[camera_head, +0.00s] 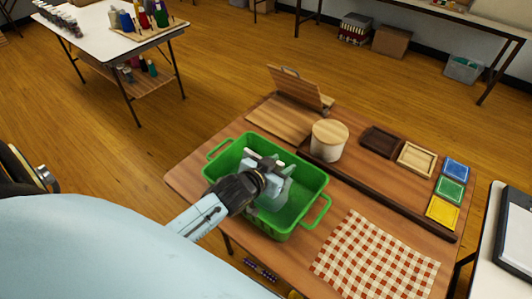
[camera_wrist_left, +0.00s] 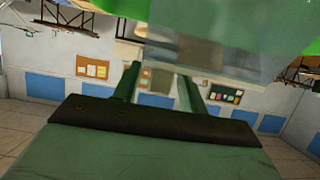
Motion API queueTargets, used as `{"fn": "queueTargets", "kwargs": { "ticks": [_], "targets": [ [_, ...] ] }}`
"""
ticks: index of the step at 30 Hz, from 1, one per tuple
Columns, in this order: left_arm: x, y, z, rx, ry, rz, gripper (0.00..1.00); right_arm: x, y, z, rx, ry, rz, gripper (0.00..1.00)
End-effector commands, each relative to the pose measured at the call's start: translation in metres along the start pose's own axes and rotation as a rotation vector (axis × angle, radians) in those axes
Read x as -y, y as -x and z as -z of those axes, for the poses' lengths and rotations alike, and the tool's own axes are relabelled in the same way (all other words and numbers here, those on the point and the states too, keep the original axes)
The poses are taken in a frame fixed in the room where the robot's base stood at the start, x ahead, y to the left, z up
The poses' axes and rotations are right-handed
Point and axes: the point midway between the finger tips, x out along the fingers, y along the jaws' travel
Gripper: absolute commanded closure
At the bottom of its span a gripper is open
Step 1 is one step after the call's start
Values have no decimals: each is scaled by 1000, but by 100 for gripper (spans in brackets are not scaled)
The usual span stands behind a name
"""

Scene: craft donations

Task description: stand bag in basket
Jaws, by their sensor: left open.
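The green basket (camera_head: 318,183) with two handles stands on the wooden table. A pale blue-grey, partly see-through thing, which looks like the bag (camera_head: 278,190), is inside the basket, largely covered by my left gripper. It also shows as a hazy block at the top of the left wrist view (camera_wrist_left: 215,45). My left gripper (camera_head: 262,164) reaches into the basket from the left, and its fingers are open at the bag. In the left wrist view the two fingers (camera_wrist_left: 158,88) are apart, just below the bag. I cannot tell whether they touch it. My right gripper is not in view.
A round lidded wooden box (camera_head: 328,142) and a hinged wooden board (camera_head: 300,90) stand behind the basket. A checked cloth (camera_head: 372,258) lies in front at right. Small dark, wooden and coloured trays (camera_head: 443,211) line the right side.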

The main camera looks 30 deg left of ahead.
Motion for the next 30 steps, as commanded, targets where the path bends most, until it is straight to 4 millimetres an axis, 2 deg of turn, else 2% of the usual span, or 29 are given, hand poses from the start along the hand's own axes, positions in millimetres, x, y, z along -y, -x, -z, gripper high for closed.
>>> {"fn": "queueTargets", "kwargs": {
  "ticks": [9,15,21,30],
  "targets": [
    [0,67,0,4,-1,0,58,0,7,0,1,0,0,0],
    [0,93,0,3,-1,0,58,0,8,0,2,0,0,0],
    [0,103,0,1,-1,0,58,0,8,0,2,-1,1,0],
    [0,103,1,0,-1,0,58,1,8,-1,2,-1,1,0]
  ]
}}
